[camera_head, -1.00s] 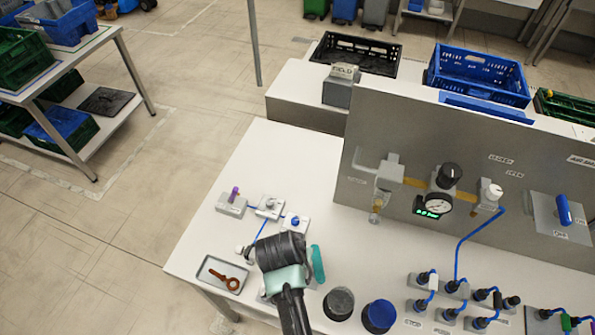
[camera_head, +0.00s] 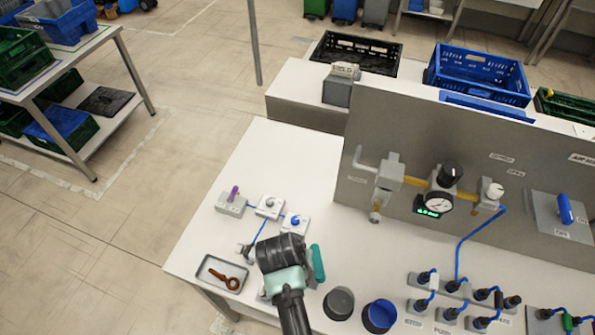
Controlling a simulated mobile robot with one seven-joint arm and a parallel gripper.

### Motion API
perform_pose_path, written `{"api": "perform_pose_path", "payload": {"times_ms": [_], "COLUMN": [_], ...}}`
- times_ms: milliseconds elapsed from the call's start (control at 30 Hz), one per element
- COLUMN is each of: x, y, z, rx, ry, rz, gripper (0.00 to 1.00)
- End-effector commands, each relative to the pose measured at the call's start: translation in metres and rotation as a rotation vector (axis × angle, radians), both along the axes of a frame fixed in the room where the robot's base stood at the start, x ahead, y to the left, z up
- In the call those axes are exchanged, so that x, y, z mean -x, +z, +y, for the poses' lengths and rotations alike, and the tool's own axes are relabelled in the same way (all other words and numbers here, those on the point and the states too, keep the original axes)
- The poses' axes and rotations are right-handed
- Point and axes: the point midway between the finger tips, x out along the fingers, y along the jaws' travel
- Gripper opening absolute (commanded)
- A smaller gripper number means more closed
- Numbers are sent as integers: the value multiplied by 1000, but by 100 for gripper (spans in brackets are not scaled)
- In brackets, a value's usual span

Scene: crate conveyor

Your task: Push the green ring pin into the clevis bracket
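My gripper (camera_head: 281,252) is seen from above over the left part of the white bench. The dark wrist and teal band hide its fingers, so I cannot see whether they are open or what they hold. A teal-green piece (camera_head: 317,262) shows at the right side of the wrist; I cannot tell whether it is the ring pin or part of my arm. No clevis bracket can be clearly made out. A grey block (camera_head: 262,296) is mostly hidden under my arm. Another grey block with an upright purple pin (camera_head: 234,193) stands farther back, left of the wrist.
A grey tray (camera_head: 206,268) holding an orange-brown ringed part (camera_head: 228,279) lies left of my arm. A dark cup (camera_head: 339,303) and a blue cup (camera_head: 379,316) stand to the right. A grey panel (camera_head: 345,190) with a gauge rises behind. Bare bench lies at the back left.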

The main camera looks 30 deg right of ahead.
Motion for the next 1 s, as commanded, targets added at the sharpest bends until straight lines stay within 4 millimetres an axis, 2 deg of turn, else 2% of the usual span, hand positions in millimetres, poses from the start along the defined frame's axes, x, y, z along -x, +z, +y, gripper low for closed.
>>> {"api": "perform_pose_path", "payload": {"times_ms": [1000], "x": [-1], "y": [-7], "z": [0], "rx": [0], "ry": [0], "rz": [-1], "gripper": [0]}}
